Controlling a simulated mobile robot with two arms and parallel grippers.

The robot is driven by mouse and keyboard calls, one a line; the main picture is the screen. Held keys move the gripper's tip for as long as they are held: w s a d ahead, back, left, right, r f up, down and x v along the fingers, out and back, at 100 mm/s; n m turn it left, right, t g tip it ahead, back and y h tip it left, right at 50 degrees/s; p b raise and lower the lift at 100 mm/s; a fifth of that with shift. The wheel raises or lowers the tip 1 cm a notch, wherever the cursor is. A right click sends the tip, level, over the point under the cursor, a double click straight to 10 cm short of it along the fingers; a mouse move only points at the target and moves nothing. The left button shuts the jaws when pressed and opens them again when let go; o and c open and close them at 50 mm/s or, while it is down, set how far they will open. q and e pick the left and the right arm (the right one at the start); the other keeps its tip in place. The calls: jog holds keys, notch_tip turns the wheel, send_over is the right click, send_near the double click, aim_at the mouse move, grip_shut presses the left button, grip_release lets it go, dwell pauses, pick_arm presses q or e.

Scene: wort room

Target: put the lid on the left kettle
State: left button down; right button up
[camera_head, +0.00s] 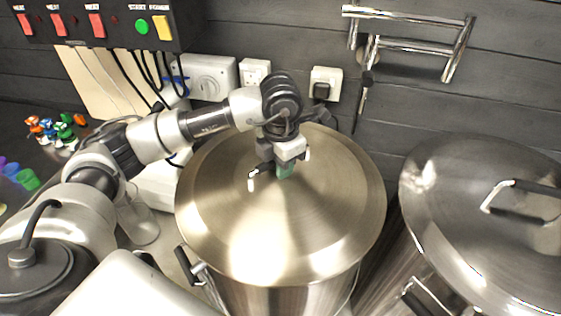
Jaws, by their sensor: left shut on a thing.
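A large round steel lid (270,232) lies over the left kettle (285,299) and looks level with its rim. Whether it is fully seated I cannot tell from this angle. My left gripper (284,172) reaches in from the left and is shut on the lid's handle (254,174) at the middle of the lid. Most of the handle is hidden behind the gripper; a short bright end shows at its left. The kettle's side handle (190,266) shows at its lower left. My right gripper is not in view.
A second kettle (433,248) with its own lid (455,185) stands close on the right. A control box (110,22) with red, green and yellow switches, sockets (255,72) and a wall rack (410,35) are behind. Small coloured items (50,130) and a glass flask (137,222) are at left.

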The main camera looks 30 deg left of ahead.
pick_arm(q)
jog(key=shift+w+f, duration=0.1)
jog(key=shift+f, duration=0.05)
jog(key=c, duration=0.9)
grip_release()
jog(key=shift+c, duration=0.2)
notch_tip(320, 180, up, 10)
jog(key=shift+f+b, duration=0.25)
jog(key=shift+b, duration=1)
jog(key=shift+r, duration=0.7)
